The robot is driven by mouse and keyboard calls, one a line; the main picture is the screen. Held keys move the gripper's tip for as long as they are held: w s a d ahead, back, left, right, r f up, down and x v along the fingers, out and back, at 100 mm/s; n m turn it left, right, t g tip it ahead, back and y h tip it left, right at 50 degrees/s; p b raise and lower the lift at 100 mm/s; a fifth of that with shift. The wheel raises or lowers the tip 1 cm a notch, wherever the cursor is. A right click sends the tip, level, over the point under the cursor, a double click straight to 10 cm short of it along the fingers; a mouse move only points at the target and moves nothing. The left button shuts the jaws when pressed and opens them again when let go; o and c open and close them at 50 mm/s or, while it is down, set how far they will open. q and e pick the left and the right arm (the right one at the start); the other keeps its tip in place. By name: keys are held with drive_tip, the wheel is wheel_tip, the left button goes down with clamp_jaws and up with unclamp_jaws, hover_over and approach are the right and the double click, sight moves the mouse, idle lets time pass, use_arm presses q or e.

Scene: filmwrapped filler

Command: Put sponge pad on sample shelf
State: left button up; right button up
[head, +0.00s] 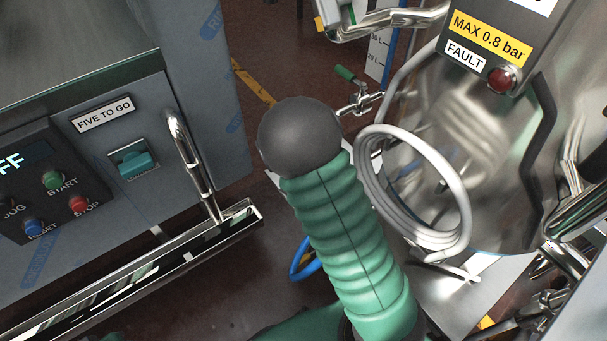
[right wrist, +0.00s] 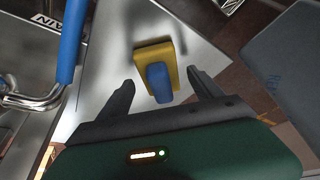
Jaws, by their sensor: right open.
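In the right wrist view, a yellow pad with a blue block on it, which looks like the sponge pad (right wrist: 141,54), lies on a pale metal surface (right wrist: 110,45). My right gripper (right wrist: 160,88) is open, and the pad shows between and just beyond its two dark fingers. I cannot tell whether the fingers touch it. In the head view, a green ribbed arm of mine with a dark rounded end fills the middle; no gripper fingers show there. My left gripper is not seen. I cannot make out which surface is the sample shelf.
A machine with a control panel (head: 40,185) and steel handle (head: 190,165) stands at left. A shiny steel vessel (head: 470,150) with a coiled pale hose (head: 375,185) stands at right. In the right wrist view, a blue pipe (right wrist: 72,40) is at left.

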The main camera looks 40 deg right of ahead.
drive_tip(key=p+v, duration=0.5)
drive_tip(key=v, duration=0.5)
drive_tip(key=s+a+r+n+y, duration=0.1)
drive_tip(key=s+a+n, duration=0.4)
drive_tip(key=a, duration=0.3)
drive_tip(key=s+a+n+y, duration=0.2)
drive_tip(key=s+a+n, duration=0.3)
drive_tip(key=a, duration=0.4)
drive_tip(key=shift+s+a+r, duration=0.2)
drive_tip(key=shift+s+r, duration=0.1)
drive_tip(key=shift+r, duration=0.1)
